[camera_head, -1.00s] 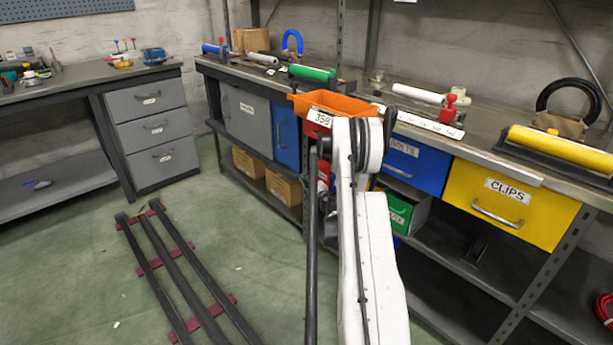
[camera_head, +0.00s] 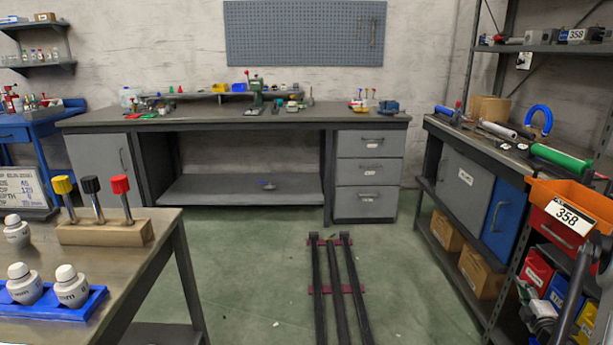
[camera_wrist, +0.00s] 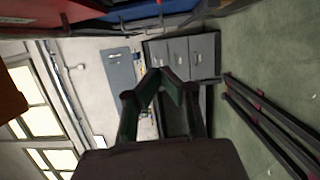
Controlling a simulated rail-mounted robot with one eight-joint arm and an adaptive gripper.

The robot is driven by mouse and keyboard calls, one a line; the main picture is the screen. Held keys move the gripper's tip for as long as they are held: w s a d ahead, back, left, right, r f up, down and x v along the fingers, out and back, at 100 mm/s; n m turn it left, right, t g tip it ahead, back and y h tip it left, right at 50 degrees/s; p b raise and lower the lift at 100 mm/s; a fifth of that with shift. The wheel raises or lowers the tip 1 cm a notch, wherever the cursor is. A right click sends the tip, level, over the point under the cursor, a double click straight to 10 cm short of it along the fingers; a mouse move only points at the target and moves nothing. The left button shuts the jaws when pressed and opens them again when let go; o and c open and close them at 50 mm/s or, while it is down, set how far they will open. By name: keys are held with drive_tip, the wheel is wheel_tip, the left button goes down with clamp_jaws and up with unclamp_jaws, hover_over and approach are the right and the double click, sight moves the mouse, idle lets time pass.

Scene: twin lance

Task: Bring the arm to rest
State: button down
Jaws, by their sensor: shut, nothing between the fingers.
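My gripper (camera_wrist: 160,82) shows in the wrist view, with its two dark green fingers meeting at the tips. It is shut and empty, held up in the air and touching nothing that I can see. It is not visible in the head view. A dark tubular part at the lower right edge of the head view seems to belong to my arm; the rest of the arm is out of that picture.
An orange bin (camera_head: 570,205) marked 358 stands at the right bench. Floor rails (camera_head: 338,290) run ahead over clear green floor. A grey drawer unit (camera_head: 368,175) is at the back; a table with a wooden block (camera_head: 104,232) is at left.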

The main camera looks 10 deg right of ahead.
drive_tip(key=w+a+r+m+h, duration=0.1)
drive_tip(key=w+a+r+m, duration=0.2)
drive_tip(key=r, duration=0.6)
drive_tip(key=w+a+r+m+h, duration=0.1)
drive_tip(key=w+a+r+m, duration=0.2)
drive_tip(key=r, duration=0.6)
drive_tip(key=w+a+r+m+g+h, duration=0.15)
drive_tip(key=a+r+m, duration=0.25)
drive_tip(key=a+r, duration=0.75)
drive_tip(key=s+a+r+m+g+y, duration=0.15)
drive_tip(key=s+a, duration=0.25)
drive_tip(key=a, duration=0.6)
drive_tip(key=s+a+r+m+g+y, duration=0.1)
drive_tip(key=s+a+m+g+y, duration=0.2)
drive_tip(key=a, duration=0.7)
drive_tip(key=s+a+f+n+g+y, duration=0.1)
drive_tip(key=s+a+f+g+y, duration=0.2)
drive_tip(key=s+a, duration=0.8)
drive_tip(key=s+a+f+g+y, duration=0.1)
drive_tip(key=s+a+f+y, duration=0.35)
drive_tip(key=s+a, duration=0.65)
wheel_tip(320, 180, up, 17)
drive_tip(key=w+h+p, duration=0.1)
drive_tip(key=p, duration=1.7)
drive_tip(key=shift+a+r+t, duration=0.15)
drive_tip(key=shift+a+t, duration=0.15)
drive_tip(key=shift+w, duration=0.1)
